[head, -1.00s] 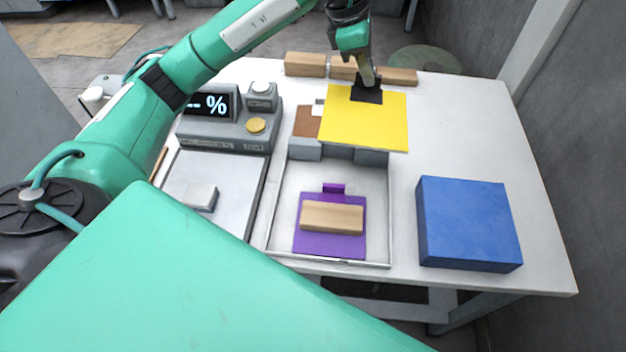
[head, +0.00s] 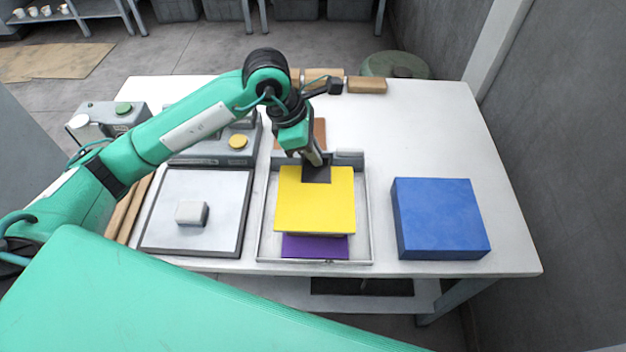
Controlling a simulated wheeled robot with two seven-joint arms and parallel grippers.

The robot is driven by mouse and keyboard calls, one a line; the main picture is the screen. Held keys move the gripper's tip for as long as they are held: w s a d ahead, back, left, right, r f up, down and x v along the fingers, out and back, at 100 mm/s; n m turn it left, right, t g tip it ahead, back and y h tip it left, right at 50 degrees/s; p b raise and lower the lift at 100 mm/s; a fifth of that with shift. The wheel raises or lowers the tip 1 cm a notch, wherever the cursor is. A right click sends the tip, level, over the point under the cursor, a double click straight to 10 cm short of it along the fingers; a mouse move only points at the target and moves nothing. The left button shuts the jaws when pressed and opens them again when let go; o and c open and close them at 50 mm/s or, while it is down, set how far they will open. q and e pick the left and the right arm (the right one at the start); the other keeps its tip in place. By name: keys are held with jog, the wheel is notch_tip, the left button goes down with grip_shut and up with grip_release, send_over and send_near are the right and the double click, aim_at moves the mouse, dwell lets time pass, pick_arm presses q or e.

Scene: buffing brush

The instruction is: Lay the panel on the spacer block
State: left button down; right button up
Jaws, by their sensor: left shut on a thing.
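The yellow panel (head: 315,203) has a dark tab at its far edge. My left gripper (head: 316,163) is shut on that tab. The panel looks about level over the purple panel (head: 315,248), which lies in a shallow framed tray (head: 262,235). The wooden spacer block on the purple panel is now almost wholly hidden under the yellow panel. A thin strip shows below the yellow panel's near edge. I cannot tell whether the yellow panel touches the block. My right gripper is not in view.
A blue block (head: 440,215) stands right of the tray. Left of it, a grey plate (head: 165,235) carries a small pale block (head: 191,213). A grey device with a yellow button (head: 238,142) and wooden blocks (head: 367,86) are farther back. The table's right rear is clear.

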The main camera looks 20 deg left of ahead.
pick_arm(q)
notch_tip(320, 180, down, 10)
jog(key=shift+f+p, duration=0.2)
jog(key=shift+p, duration=0.55)
jog(key=shift+f, duration=0.15)
jog(key=c, duration=1.5)
grip_release()
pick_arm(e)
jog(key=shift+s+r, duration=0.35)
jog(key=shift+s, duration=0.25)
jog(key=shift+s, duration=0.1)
